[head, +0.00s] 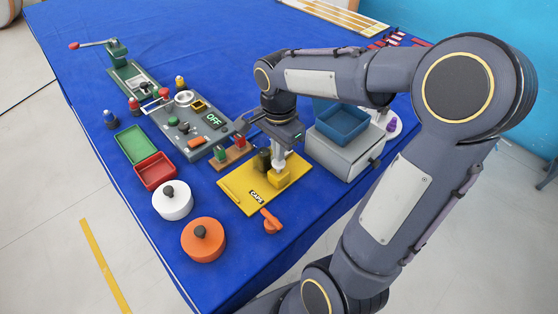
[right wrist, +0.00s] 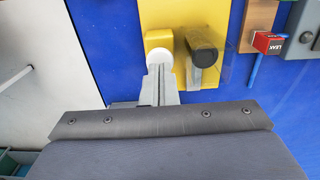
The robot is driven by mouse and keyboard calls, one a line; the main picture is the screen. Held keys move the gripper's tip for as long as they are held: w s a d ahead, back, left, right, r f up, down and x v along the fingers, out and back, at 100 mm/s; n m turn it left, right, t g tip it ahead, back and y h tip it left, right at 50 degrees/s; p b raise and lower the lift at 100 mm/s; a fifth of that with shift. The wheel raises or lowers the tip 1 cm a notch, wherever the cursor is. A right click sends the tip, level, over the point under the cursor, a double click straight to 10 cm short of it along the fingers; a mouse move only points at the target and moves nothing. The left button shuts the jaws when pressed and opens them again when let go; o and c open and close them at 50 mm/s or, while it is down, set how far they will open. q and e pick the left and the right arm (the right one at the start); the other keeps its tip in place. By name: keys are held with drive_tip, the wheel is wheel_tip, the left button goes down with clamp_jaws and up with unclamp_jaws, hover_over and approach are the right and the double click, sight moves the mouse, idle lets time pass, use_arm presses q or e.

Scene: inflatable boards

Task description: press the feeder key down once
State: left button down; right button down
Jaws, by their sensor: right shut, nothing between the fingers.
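A yellow board (head: 240,187) with a label lies near the front of the blue table. On it stand a yellow block (head: 280,179) and a dark cylinder (head: 262,160). In the right wrist view the yellow block (right wrist: 158,38) carries a round white cap (right wrist: 160,57), which looks like the feeder key; the dark cylinder (right wrist: 203,50) is to its right. My right gripper (head: 277,166) points down at the block, shut and empty. In the right wrist view its fingertips (right wrist: 160,70) overlap the white cap and partly hide it. I cannot tell whether they touch it. My left gripper is not in view.
A grey box with a blue tray (head: 343,122) stands right of the board. A wooden block with red and green knobs (head: 232,154) is behind it. An orange handle (head: 271,221) is at its front edge. White (head: 172,203) and orange (head: 203,242) pots stand left.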

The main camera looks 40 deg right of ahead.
drive_tip(key=shift+f+b, duration=1.5)
drive_tip(key=shift+f, duration=0.45)
drive_tip(key=shift+r, duration=0.25)
drive_tip(key=shift+r+p, duration=3.85)
drive_tip(key=shift+r, duration=0.55)
drive_tip(key=s+a+r+n+t+y, duration=0.1)
drive_tip(key=s+a+n+t+y, duration=0.2)
drive_tip(key=s+a+n, duration=0.7)
drive_tip(key=s+n+t, duration=0.2)
drive_tip(key=s+n, duration=0.1)
drive_tip(key=n, duration=0.2)
drive_tip(key=shift+s+a+r+t+y, duration=0.15)
drive_tip(key=shift+r+t+y, duration=0.15)
drive_tip(key=shift+y, duration=0.1)
